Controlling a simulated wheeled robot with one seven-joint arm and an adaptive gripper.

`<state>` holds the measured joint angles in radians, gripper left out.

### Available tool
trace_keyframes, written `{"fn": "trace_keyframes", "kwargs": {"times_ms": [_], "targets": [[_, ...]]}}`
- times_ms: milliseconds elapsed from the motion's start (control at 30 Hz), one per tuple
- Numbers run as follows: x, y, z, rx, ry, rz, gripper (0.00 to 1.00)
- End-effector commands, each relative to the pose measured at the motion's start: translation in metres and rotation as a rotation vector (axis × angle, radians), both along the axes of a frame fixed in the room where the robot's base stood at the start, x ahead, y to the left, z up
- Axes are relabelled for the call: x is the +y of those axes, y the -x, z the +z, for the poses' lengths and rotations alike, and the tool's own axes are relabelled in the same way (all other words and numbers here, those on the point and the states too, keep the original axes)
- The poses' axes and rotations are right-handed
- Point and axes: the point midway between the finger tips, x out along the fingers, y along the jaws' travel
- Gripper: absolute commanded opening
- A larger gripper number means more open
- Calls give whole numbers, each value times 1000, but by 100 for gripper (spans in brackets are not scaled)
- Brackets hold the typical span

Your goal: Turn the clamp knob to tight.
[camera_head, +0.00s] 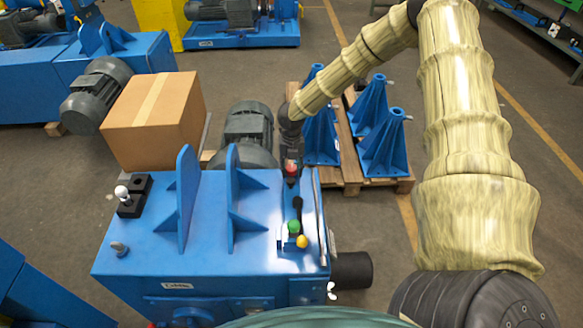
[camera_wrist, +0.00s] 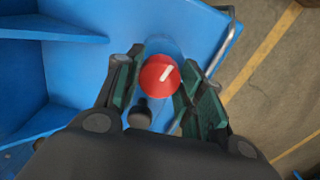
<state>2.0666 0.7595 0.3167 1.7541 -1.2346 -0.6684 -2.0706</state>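A round red knob (camera_wrist: 160,76) with a white mark on its top shows between my two fingers in the wrist view. It appears to be the clamp knob. In the head view the red knob (camera_head: 291,170) stands at the back right of the blue machine's top (camera_head: 210,252), just below my gripper (camera_head: 290,155). In the wrist view my gripper (camera_wrist: 160,62) is open, with one green-padded finger on each side of the knob. I cannot tell whether either finger touches it. The white mark slants from upper right to lower left in the wrist view.
A black lever (camera_head: 298,208), a green button (camera_head: 294,227) and a yellow button (camera_head: 302,241) stand in front of the red knob. A metal rail (camera_head: 319,215) runs along the right edge. Blue upright plates (camera_head: 185,195) stand to the left. A grey motor (camera_head: 247,130) sits behind.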

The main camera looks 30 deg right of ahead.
Motion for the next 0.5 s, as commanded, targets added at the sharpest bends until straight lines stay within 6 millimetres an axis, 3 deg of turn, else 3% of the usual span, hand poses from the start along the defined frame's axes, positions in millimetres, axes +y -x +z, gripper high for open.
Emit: {"fn": "trace_keyframes", "kwargs": {"times_ms": [33, 100, 500], "targets": [[0, 0, 0, 0, 0, 0, 23], [0, 0, 0, 0, 1, 0, 14], [0, 0, 1, 2, 1, -65, 14]]}}
